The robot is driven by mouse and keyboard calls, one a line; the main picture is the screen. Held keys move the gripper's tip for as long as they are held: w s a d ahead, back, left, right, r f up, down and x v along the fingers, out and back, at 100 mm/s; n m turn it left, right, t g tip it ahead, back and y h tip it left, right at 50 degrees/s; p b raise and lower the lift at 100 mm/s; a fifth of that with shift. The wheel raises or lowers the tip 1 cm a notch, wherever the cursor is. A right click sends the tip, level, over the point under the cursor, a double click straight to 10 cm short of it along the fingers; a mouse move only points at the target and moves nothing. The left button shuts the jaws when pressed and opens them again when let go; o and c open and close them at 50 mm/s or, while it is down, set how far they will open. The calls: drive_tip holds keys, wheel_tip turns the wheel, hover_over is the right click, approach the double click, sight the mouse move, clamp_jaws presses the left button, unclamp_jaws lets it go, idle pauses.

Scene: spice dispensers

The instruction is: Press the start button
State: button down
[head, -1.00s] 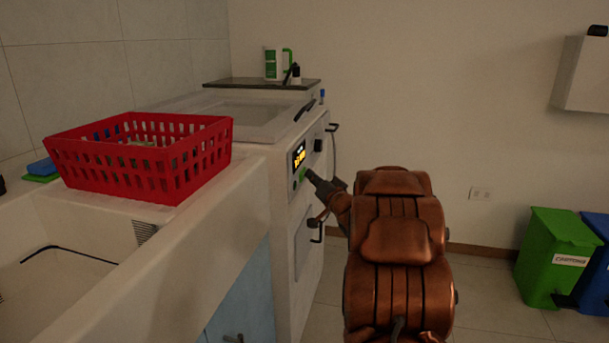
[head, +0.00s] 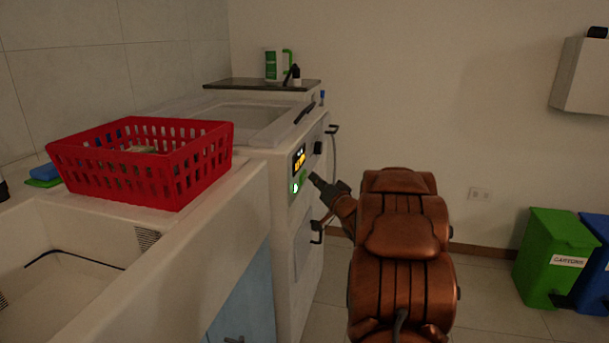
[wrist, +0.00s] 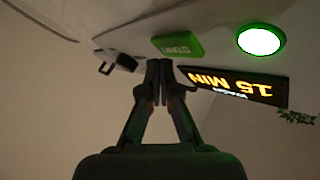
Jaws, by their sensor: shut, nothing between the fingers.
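The washing machine's front panel (head: 309,160) holds a lit display (head: 299,158), which reads "15 MIN" in the wrist view (wrist: 235,86). A green plate marked START (wrist: 178,45) sits beside a round button (wrist: 261,40) that glows bright white-green with a green rim. The round button also shows lit in the head view (head: 294,188), below the display. My gripper (head: 313,178) is shut and empty, its tips just right of the panel and apart from it in the head view. In the wrist view its closed tips (wrist: 159,66) appear just below-left of the START plate.
A red basket (head: 190,170) stands on the sink's edge at the left. A detergent bottle (head: 276,65) stands on a dark shelf behind the machine. A green bin (head: 548,252) and a blue bin (head: 594,260) stand at the right. The floor between is clear.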

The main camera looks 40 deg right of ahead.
drive_tip(key=shift+d, duration=0.1)
drive_tip(key=shift+s+d+p, duration=0.7)
drive_tip(key=shift+s+p, duration=0.15)
drive_tip(key=shift+s, duration=0.2)
drive_tip(key=shift+s+d+p, duration=0.7)
drive_tip(key=shift+s+p, duration=0.15)
drive_tip(key=shift+s, duration=0.2)
